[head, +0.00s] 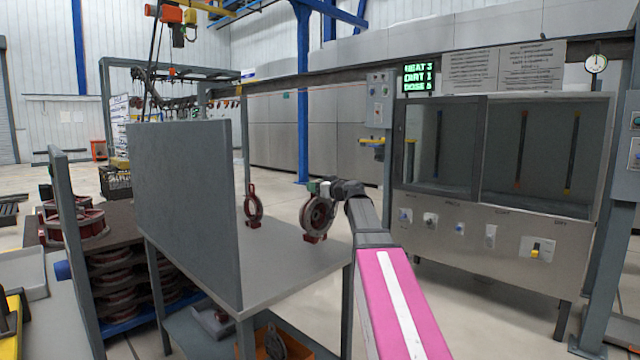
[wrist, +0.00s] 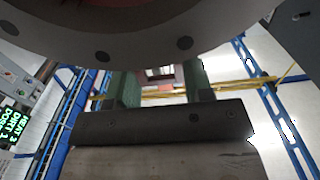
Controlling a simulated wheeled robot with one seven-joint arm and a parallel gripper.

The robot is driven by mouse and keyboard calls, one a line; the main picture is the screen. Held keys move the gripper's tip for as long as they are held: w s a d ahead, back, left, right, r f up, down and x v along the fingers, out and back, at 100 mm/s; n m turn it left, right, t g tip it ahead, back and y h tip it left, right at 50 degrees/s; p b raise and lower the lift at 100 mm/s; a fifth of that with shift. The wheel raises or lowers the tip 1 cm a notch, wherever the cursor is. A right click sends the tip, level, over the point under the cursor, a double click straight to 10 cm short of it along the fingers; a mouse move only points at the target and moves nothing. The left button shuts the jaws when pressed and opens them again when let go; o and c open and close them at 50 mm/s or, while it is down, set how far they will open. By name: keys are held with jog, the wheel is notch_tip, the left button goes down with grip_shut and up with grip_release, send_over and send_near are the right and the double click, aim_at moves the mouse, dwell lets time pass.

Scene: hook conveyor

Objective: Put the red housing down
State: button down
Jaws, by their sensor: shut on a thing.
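The red housing (head: 318,214) is a ring-shaped part with a grey flange face and a red foot. It stands upright at the right part of a grey table (head: 285,262). My gripper (head: 319,187) is shut on its upper rim, coming in from the right. The foot is at or just above the tabletop; I cannot tell whether it touches. In the wrist view, the housing's grey flange with bolt holes (wrist: 140,45) fills the top, and the green fingers of my gripper (wrist: 161,82) show below it.
Another red ring-shaped part (head: 253,206) stands on the table to the left. A tall grey panel (head: 185,200) borders the table's left side. A glass-fronted cabinet (head: 490,220) stands to the right. Tabletop in front of the housing is clear.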

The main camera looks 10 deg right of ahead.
jog(key=w, duration=0.1)
jog(key=w+f, duration=0.2)
jog(key=shift+w+a, duration=0.15)
jog(key=shift+a, duration=0.15)
jog(key=shift+f, duration=1.95)
jog(key=shift+f, duration=0.1)
jog(key=c, duration=0.5)
grip_release()
jog(key=shift+f, duration=0.1)
jog(key=shift+s+d, duration=0.1)
jog(key=shift+s, duration=0.1)
jog(key=v, duration=1.1)
jog(key=shift+s+d, duration=0.2)
jog(key=shift+s, duration=0.05)
